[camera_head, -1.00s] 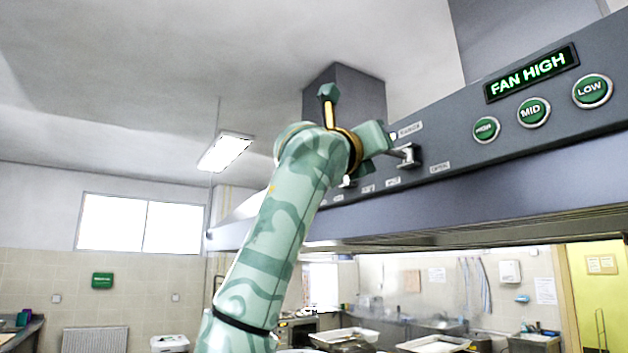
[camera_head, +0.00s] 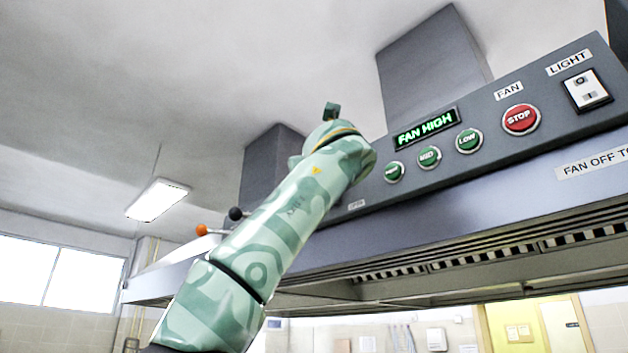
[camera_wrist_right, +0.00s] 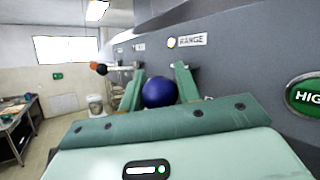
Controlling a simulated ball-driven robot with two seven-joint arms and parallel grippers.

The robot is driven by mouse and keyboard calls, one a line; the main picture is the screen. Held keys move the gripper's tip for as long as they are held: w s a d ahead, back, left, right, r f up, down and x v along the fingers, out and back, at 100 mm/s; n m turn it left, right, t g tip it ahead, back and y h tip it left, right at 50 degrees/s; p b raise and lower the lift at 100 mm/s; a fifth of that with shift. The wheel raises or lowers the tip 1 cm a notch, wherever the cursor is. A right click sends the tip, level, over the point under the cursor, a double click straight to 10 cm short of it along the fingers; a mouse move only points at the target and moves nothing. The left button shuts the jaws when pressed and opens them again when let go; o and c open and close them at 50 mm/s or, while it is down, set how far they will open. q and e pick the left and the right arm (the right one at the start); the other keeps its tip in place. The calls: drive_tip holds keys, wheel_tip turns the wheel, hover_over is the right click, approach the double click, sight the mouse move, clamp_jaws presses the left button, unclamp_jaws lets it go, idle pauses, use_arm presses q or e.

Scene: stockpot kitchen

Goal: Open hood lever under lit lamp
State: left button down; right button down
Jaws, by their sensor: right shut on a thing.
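In the right wrist view, my right gripper (camera_wrist_right: 159,82) is shut on a blue ball knob (camera_wrist_right: 158,93) of a hood lever, one green finger on each side. A pale yellow lit lamp (camera_wrist_right: 171,43) and the RANGE label (camera_wrist_right: 192,40) are on the grey panel just above it. Orange (camera_wrist_right: 93,65) and black (camera_wrist_right: 102,69) knobs of other levers stand farther along the panel. The orange (camera_head: 201,230) and black (camera_head: 236,213) knobs also show in the head view. There, my right arm hides the gripped knob and the lamp. My left gripper is out of view.
The hood panel (camera_head: 520,160) runs along the right, with a FAN HIGH display (camera_head: 426,128), green fan buttons, a red STOP button (camera_head: 520,119) and a light switch (camera_head: 586,90). The hood's underside (camera_head: 450,255) hangs low beside my arm. Open room lies left of the hood.

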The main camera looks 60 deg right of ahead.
drive_tip(key=shift+r, duration=0.1)
drive_tip(key=c, duration=1)
unclamp_jaws()
drive_tip(key=shift+s, duration=0.1)
drive_tip(key=shift+c, duration=0.2)
drive_tip(key=shift+s+a+f, duration=0.1)
drive_tip(key=shift+a+f, duration=0.1)
drive_tip(key=b+v, duration=0.5)
drive_tip(key=v, duration=1)
drive_tip(key=shift+s+a, duration=0.3)
drive_tip(key=shift+a, duration=0.05)
drive_tip(key=shift+m+b, duration=0.3)
